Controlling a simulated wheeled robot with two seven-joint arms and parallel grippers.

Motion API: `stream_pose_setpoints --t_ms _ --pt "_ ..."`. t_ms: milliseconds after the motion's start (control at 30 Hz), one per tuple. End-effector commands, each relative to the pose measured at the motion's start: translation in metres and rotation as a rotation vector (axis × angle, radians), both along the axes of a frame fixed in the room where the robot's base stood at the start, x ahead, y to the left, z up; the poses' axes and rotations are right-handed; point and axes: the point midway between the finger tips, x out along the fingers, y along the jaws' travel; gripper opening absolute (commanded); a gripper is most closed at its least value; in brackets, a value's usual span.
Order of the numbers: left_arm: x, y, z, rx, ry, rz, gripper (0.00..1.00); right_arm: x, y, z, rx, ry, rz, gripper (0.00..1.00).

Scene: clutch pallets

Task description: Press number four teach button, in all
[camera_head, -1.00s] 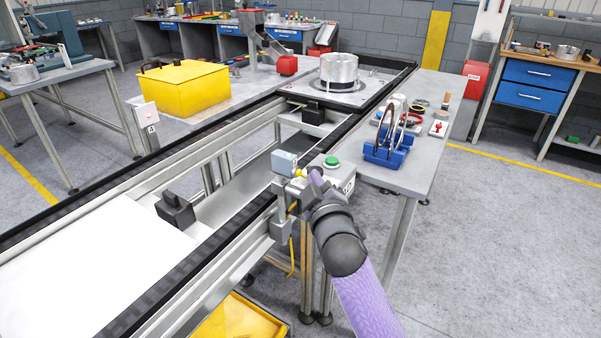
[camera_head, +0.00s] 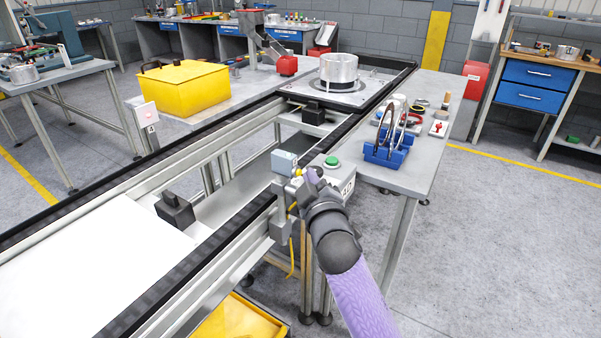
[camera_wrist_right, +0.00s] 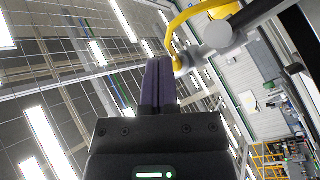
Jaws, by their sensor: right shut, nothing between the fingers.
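My right gripper (camera_head: 308,180) reaches over the near conveyor rail beside a small grey-blue sensor box (camera_head: 284,163) with a yellow connector. In the right wrist view its dark purple fingers (camera_wrist_right: 158,82) are shut and empty. There the fingertips are close to a grey cylindrical part (camera_wrist_right: 217,36) with a yellow cable; I cannot tell whether they touch. A control box with a green button (camera_head: 332,161) is just behind the gripper, its label partly hidden. A small box marked 4 with a red button (camera_head: 148,114) stands across the conveyor. My left gripper is not in view.
The conveyor's near rail (camera_head: 205,262) runs under the sensor. A yellow cable (camera_head: 291,258) hangs below the sensor.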

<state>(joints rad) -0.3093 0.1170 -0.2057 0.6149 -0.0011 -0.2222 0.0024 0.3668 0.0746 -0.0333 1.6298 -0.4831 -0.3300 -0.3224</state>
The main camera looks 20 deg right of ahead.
Motion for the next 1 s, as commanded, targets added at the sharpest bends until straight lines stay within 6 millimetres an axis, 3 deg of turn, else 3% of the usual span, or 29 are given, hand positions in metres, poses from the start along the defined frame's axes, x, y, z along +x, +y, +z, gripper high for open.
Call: stream_pose_setpoints --t_ms 500,1000 --pt "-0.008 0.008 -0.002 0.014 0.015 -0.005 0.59 0.004 0.003 0.000 0.000 0.000 0.000 0.00" --pt "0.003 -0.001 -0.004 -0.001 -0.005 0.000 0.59 0.008 0.006 0.000 0.000 0.000 0.000 0.00"
